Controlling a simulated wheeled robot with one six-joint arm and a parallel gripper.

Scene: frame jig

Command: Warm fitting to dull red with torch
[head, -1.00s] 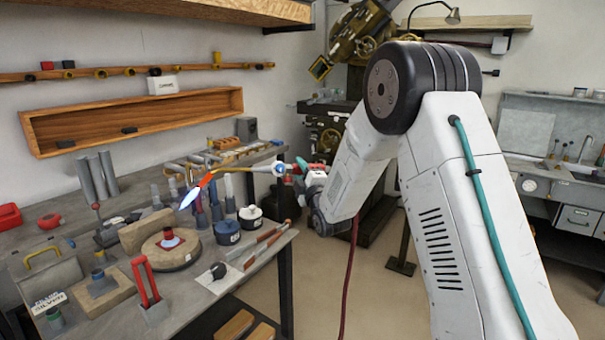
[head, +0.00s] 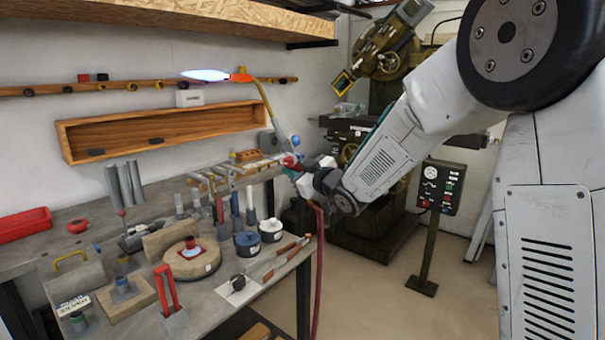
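The fitting (head: 191,246) stands upright on a round tan brick (head: 207,259) near the front of the bench. Its upper part looks dull red, and a pale spot shows at its base. My gripper (head: 299,172) is shut on the torch (head: 265,107) by its handle, above the bench's right end. The torch neck rises and bends left, ending in an orange-red tip. A blue-white flame (head: 205,75) points left, well above the fitting and apart from it, in front of the wall rail. The fingers are small and partly hidden by the torch's valve parts.
The bench (head: 225,292) also holds a red-handled tool (head: 167,290), tan blocks, several upright tools and two lidded jars (head: 247,244). An open wooden shelf (head: 160,133) is on the wall below the flame. A red hose (head: 318,260) hangs from the torch.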

